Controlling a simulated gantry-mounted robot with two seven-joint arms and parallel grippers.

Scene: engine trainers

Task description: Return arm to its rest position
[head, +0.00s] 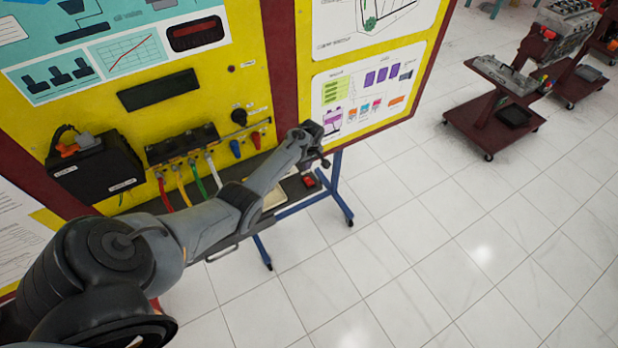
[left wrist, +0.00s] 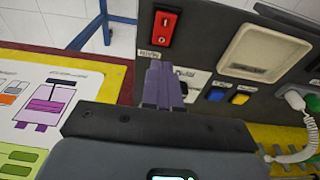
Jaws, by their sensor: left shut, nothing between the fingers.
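My left arm (head: 215,222) reaches in from the lower left of the head view, in front of the yellow trainer board. My left gripper (head: 318,156) is at its far end, over the board's lower shelf. In the left wrist view its two fingers (left wrist: 163,84) are together with nothing between them. They point towards a red switch (left wrist: 161,28) on a dark panel (left wrist: 210,28); I cannot tell whether they touch the panel. My right gripper is in neither view.
The trainer board (head: 254,60) carries a black box (head: 95,168) and coloured cables (head: 183,186). The wrist view shows blue (left wrist: 216,94) and yellow (left wrist: 239,98) buttons and a coiled white cord (left wrist: 300,153). Red engine carts (head: 490,115) stand at upper right. Tiled floor (head: 400,250) between is clear.

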